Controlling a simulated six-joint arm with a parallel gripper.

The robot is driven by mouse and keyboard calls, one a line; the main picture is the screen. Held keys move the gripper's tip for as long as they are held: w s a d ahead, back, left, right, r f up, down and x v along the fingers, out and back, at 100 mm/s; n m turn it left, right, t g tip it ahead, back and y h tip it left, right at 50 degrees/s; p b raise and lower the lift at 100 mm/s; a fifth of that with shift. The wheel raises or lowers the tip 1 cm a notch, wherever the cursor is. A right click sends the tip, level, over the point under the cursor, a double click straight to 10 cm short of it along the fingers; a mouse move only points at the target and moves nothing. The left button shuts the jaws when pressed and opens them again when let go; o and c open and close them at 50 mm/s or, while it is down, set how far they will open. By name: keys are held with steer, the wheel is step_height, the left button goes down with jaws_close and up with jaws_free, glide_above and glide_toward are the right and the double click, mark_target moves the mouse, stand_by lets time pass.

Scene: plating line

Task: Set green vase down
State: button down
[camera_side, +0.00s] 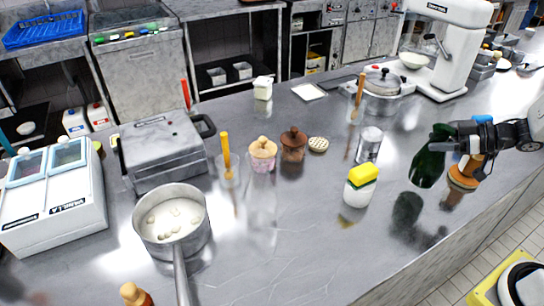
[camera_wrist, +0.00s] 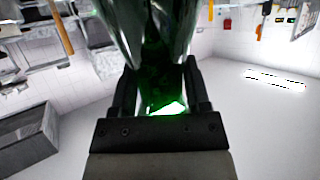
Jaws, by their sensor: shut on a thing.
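The green vase (camera_side: 428,163) is dark green and glossy. In the side view it is at the right, tilted, with its wide end low and to the left. My gripper (camera_side: 452,138) is shut on its upper part. The vase seems to hang above the steel counter (camera_side: 290,230), with a dark reflection below and to its left. In the wrist view the vase (camera_wrist: 165,60) fills the space between the fingers of my gripper (camera_wrist: 160,92). Its far end runs out of the top of that view.
An orange-brown thing (camera_side: 462,178) stands right beside the vase, partly behind my gripper. A yellow-and-white container (camera_side: 361,186) and a metal can (camera_side: 369,145) stand to the left. A pot (camera_side: 172,222) is farther left. The counter between container and front edge is clear.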

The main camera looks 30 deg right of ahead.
mark_target(435, 152)
steer(key=shift+f, duration=1.85)
steer(key=shift+c, duration=0.3)
jaws_free()
steer(key=v, duration=0.7)
steer(key=shift+s+r, duration=0.2)
steer(key=shift+r, duration=0.05)
steer(key=shift+d, duration=0.15)
